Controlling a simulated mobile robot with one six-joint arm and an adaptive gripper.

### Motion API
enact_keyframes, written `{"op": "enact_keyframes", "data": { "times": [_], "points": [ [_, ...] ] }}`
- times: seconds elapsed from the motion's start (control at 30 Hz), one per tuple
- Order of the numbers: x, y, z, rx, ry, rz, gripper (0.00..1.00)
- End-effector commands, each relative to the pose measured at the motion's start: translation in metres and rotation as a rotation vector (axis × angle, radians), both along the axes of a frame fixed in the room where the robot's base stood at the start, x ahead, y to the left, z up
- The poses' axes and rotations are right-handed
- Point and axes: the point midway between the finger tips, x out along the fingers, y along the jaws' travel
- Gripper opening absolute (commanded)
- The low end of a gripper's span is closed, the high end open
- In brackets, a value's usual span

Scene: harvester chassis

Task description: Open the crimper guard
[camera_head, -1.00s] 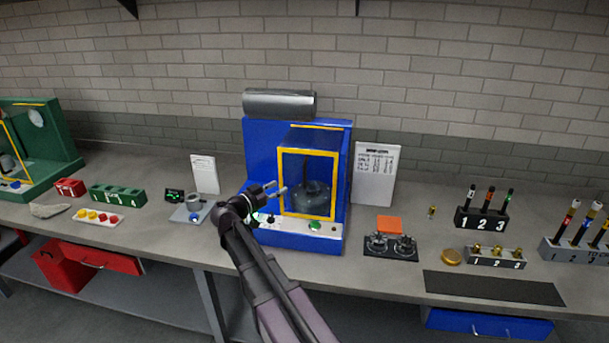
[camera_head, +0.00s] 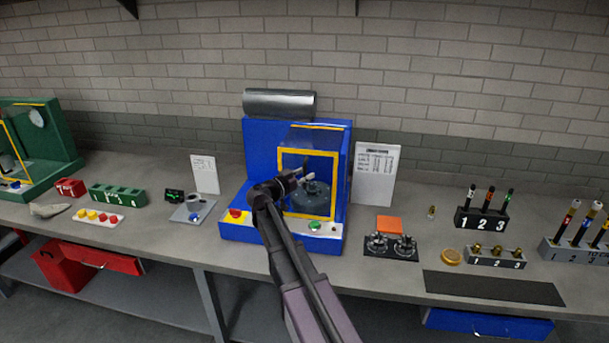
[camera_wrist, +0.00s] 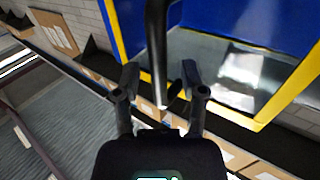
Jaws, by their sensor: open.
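The crimper is a blue machine (camera_head: 257,150) against the back of the bench. Its yellow-framed guard (camera_head: 310,153) stands upright across the front and looks shut, with a dark round part visible behind it. In the wrist view, the yellow frame (camera_wrist: 290,92) surrounds a clear panel with blue behind. My gripper (camera_head: 304,180) is in front of the guard's left side. In the wrist view, my gripper (camera_wrist: 160,82) has its fingers apart, with a dark upright bar (camera_wrist: 157,45), apparently the guard's handle, between them. Contact cannot be told. My arm hides the guard's lower left.
The crimper base carries a red button (camera_head: 236,213) and a green button (camera_head: 315,225). A printed sheet (camera_head: 374,174) stands to the right. An orange block (camera_head: 389,224) and a dark fixture (camera_head: 391,246) lie right of the base.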

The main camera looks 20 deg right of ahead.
Motion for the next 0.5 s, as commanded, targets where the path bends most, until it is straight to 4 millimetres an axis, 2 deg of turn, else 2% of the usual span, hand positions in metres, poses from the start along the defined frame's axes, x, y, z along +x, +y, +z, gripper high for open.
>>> {"op": "enact_keyframes", "data": {
  "times": [0.3, 0.33, 0.5],
  "points": [
    [0.0005, -0.0017, 0.0, 0.0, 0.0, 0.0, 0.54],
    [0.0006, -0.0016, 0.0, 0.0, 0.0, 0.0, 0.51],
    [0.0004, -0.0016, 0.0, 0.0, 0.0, 0.0, 0.0]
  ]
}}
